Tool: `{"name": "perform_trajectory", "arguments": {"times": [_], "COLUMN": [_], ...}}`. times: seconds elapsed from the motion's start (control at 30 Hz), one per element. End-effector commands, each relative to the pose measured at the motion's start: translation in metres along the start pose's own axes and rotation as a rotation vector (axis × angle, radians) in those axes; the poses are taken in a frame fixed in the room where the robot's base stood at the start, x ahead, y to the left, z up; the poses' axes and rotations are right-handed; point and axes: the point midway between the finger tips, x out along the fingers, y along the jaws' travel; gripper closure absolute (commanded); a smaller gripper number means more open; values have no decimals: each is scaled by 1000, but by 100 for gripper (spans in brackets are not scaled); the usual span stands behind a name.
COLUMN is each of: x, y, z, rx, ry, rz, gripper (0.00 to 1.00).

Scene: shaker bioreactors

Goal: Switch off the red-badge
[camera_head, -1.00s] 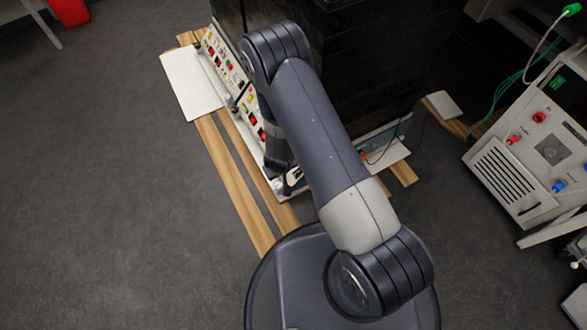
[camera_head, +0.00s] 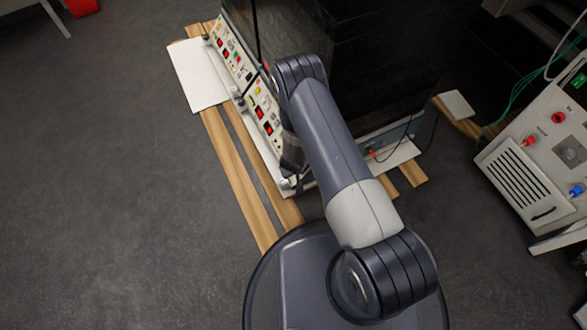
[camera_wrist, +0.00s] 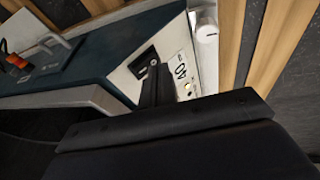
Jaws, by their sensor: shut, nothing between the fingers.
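Two white control panels stand on the side of a black cabinet (camera_head: 375,60) in the head view. The far panel (camera_head: 232,58) and the near panel (camera_head: 264,113) carry red displays and coloured buttons. I cannot make out a badge clearly enough to tell which unit is the red-badge one. My arm hides the near end of the near panel, and my gripper is hidden there. In the wrist view my gripper (camera_wrist: 155,72) is shut and empty, close to a white panel face (camera_wrist: 181,68) with a dark marking. I cannot tell whether it touches a switch.
Wooden rails (camera_head: 237,175) run under the cabinet, with a white plate (camera_head: 199,75) at their far end. A white instrument (camera_head: 535,150) with red and blue connectors stands at the right. An orange connector (camera_wrist: 17,61) shows in the wrist view. The floor at left is clear.

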Motion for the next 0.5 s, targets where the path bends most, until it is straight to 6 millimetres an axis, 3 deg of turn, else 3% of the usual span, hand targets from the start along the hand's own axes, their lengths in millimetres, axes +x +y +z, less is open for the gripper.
{"name": "perform_trajectory", "arguments": {"times": [0.5], "x": [9], "y": [5], "z": [3], "rx": [-1], "ry": [0], "rz": [0], "gripper": [100]}}
